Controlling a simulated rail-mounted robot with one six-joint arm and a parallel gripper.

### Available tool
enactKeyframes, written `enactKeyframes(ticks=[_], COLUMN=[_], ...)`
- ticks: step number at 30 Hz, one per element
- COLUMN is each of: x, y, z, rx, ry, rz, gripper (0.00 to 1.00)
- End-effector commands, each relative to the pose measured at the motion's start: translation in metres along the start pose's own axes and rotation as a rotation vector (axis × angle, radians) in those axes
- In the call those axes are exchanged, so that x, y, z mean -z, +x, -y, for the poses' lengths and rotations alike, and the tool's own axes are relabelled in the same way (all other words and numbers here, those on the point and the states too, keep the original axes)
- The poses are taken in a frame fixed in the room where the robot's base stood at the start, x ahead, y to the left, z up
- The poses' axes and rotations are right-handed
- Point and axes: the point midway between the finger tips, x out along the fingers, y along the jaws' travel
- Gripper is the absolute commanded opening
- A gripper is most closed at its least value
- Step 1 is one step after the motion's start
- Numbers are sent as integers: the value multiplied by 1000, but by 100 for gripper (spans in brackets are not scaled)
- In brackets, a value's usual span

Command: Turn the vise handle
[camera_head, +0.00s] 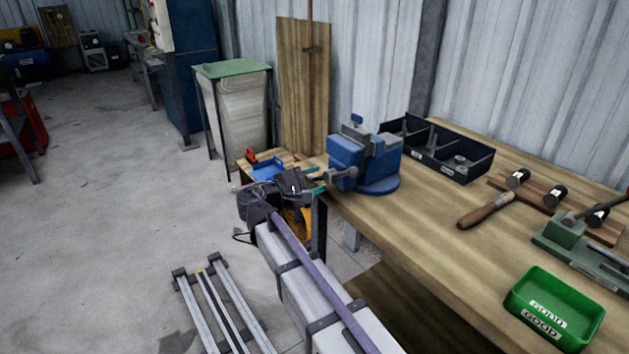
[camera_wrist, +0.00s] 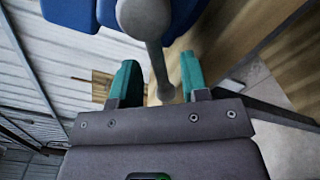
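The blue vise (camera_head: 362,160) stands on a round blue base at the near left corner of the workbench. Its grey handle (camera_head: 343,175) sticks out from the left side of the vise, towards my gripper (camera_head: 316,180). In the wrist view the handle (camera_wrist: 157,58) is a grey bar with a thick round hub at the top and a knob at its lower end. My gripper (camera_wrist: 160,65) has its two teal fingers apart, one on each side of the bar. Gaps show between the fingers and the bar. The blue vise body (camera_wrist: 72,12) fills the top edge.
The wooden workbench (camera_head: 420,225) holds a dark divided bin (camera_head: 465,165) behind the vise. A wooden-handled tool (camera_head: 485,211), a green "GOOD" bin (camera_head: 553,308) and a green fixture (camera_head: 560,238) lie to the right. Open floor (camera_head: 120,220) is at left.

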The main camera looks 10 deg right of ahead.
Motion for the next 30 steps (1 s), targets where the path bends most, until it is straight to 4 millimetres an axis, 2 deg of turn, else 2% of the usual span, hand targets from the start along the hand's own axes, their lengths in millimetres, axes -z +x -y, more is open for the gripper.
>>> enactKeyframes(ticks=[5,8,18,21,30], x=[0,0,0,0,0], y=[-1,-10,-88,-102,-108], z=[0,0,0,0,0], rx=[0,0,-1,0,1], ry=[0,0,0,0,0], rz=[-1,-1,-2,-1,0], gripper=[42,42,42,42,42])
